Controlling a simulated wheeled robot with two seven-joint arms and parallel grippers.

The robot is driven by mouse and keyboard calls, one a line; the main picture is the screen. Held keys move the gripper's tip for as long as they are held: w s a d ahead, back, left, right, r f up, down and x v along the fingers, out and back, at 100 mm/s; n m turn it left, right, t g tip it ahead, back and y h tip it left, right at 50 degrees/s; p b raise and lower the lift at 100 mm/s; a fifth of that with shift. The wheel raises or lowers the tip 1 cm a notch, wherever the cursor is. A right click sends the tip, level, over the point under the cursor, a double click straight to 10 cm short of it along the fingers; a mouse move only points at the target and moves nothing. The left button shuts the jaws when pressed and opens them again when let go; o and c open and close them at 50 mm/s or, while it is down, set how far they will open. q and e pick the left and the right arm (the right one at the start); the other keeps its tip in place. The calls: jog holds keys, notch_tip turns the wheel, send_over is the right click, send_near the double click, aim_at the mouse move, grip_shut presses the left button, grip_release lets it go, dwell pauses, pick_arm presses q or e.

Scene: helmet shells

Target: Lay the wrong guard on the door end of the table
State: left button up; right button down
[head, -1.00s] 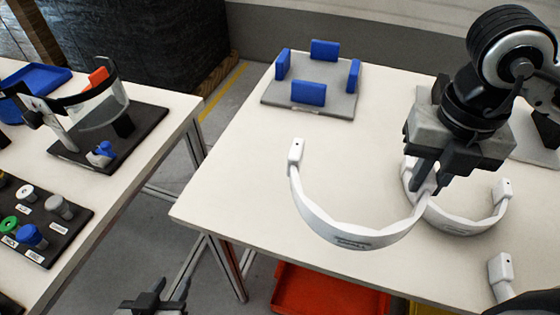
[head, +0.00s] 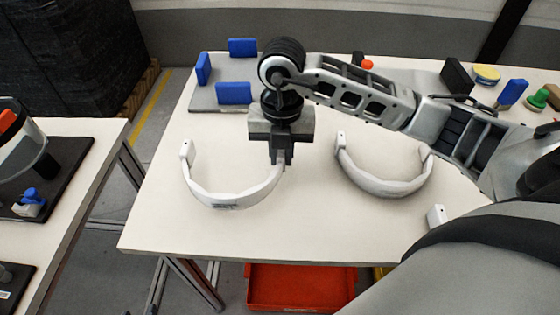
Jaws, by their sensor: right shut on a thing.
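My right gripper (head: 280,160) is shut on the right end of this guard. I cannot tell whether the guard touches the table or hangs just above it. A second white guard (head: 385,186) lies to its right, apart from it. The end of a third white guard (head: 437,215) shows at the right, mostly hidden behind my right arm. My left gripper is not in view.
A grey plate with blue blocks (head: 233,93) stands at the table's back left. Small coloured parts (head: 487,73) stand at the back right. A red bin (head: 300,288) is below the front edge. Another table with dark boards (head: 55,175) is at the left, across a gap.

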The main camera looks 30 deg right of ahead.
jog(key=shift+w+f, duration=0.15)
jog(key=shift+f, duration=1.55)
jog(key=shift+f, duration=0.15)
jog(key=c, duration=1.4)
grip_release()
jog(key=shift+o, duration=0.2)
notch_tip(320, 180, up, 12)
jog(key=shift+r, duration=0.2)
jog(key=shift+f, duration=0.1)
